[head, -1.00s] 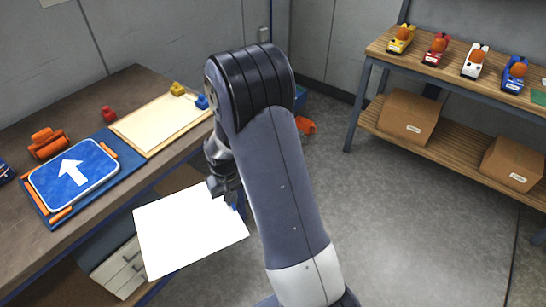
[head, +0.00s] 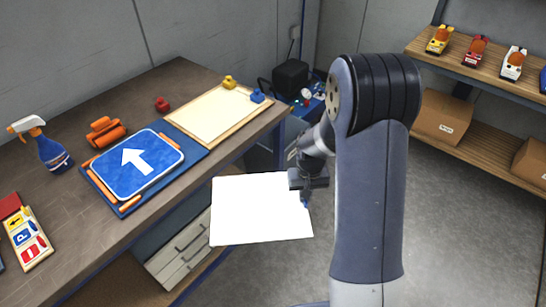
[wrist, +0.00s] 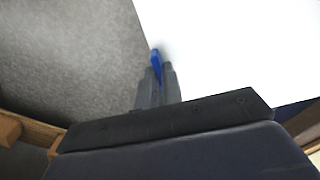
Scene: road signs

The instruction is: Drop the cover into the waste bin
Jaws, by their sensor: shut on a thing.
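The cover is a white sheet (head: 258,208) held out in the air in front of the workbench, over the floor and drawers. My gripper (head: 306,190) is shut on its right edge. In the wrist view the fingers (wrist: 157,82) pinch a small blue tab (wrist: 156,60) at the edge of the white sheet (wrist: 230,45), which fills the upper right. No waste bin can be made out for sure in either view.
The workbench (head: 60,205) on the left bears a blue arrow sign (head: 137,163), a cream board (head: 210,113), an orange roller (head: 106,131) and a spray bottle (head: 42,146). A black box (head: 290,77) stands behind it. Shelves with cardboard boxes (head: 443,117) stand right. Grey floor (head: 450,210) is clear.

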